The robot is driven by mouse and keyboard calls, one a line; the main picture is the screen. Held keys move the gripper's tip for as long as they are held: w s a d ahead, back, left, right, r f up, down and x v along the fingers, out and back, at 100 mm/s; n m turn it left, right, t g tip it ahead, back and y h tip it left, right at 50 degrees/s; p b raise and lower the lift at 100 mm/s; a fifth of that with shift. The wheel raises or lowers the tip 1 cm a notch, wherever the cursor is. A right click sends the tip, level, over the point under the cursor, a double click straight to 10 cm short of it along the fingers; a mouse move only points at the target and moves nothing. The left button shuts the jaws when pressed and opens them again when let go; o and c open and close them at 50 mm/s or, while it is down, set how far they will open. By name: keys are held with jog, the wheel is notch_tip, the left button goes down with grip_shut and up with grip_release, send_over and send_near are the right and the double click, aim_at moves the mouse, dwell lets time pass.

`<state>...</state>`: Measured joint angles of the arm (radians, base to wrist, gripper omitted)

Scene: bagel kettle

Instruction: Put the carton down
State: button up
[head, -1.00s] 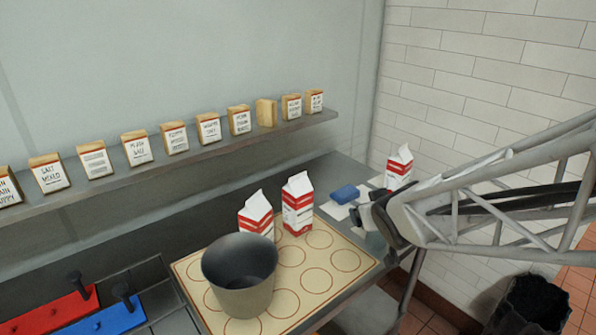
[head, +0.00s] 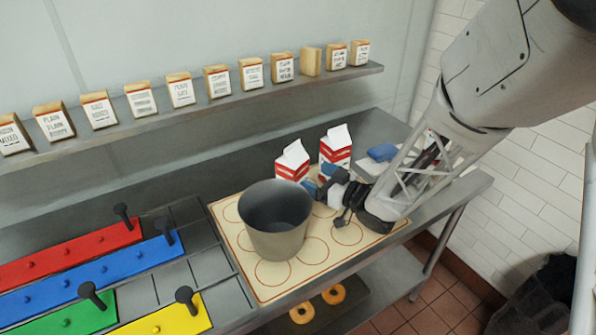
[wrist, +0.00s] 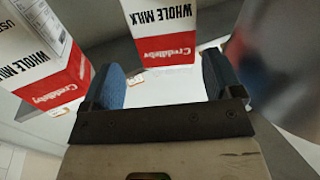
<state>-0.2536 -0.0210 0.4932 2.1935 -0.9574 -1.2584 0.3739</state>
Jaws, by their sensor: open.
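Two red and white milk cartons stand side by side at the back of the baking mat in the head view, the left carton (head: 291,161) behind the kettle and the right carton (head: 337,143) near my gripper (head: 323,188). The wrist view shows one carton at the left (wrist: 35,50) and another straight ahead (wrist: 160,35), both lettered "WHOLE MILK". My gripper is open, its blue-padded fingers (wrist: 165,88) apart, low over the mat in front of the cartons. A pale surface shows between the fingers; I cannot tell what it is. A third carton does not show clearly; my arm covers that area.
The grey kettle (head: 275,225) stands on the mat (head: 265,275), left of my gripper. A blue sponge (head: 382,152) lies behind my arm. Coloured boards (head: 85,265) lie at the left. A shelf (head: 195,107) of labelled blocks runs along the wall.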

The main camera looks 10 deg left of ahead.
aim_at(303, 173)
jog(key=shift+s+a+f, duration=0.15)
jog(key=shift+s+a, duration=0.05)
jog(key=shift+a, duration=0.05)
jog(key=shift+x, duration=1.3)
jog(key=shift+x, duration=2.6)
jog(key=c, duration=1.5)
jog(key=shift+c, duration=0.2)
jog(key=shift+r, duration=0.35)
